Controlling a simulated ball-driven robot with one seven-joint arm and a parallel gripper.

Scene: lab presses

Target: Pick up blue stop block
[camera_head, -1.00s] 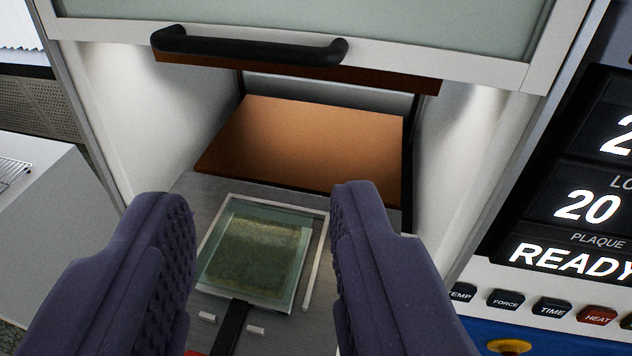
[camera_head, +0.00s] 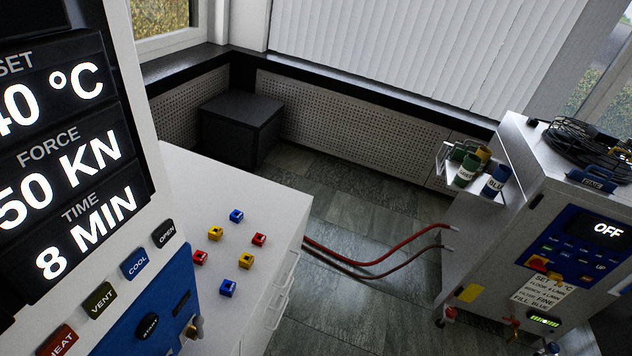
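Two blue stop blocks stand on a white counter right of the press panel. One blue block (camera_head: 236,216) is at the back of a small group. The other blue block (camera_head: 227,288) is at the front of it. Two red blocks (camera_head: 258,239) (camera_head: 200,258) and two yellow blocks (camera_head: 215,233) (camera_head: 246,260) stand between and beside them, all apart. My gripper is not in this view, so its fingers cannot be seen.
The press panel (camera_head: 75,190) with its display and buttons fills the left side. A cart with an OFF display (camera_head: 608,230) stands at right, carrying jars (camera_head: 467,168). Red hoses (camera_head: 380,260) run from the counter to the cart across the floor. A dark box (camera_head: 240,120) stands behind.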

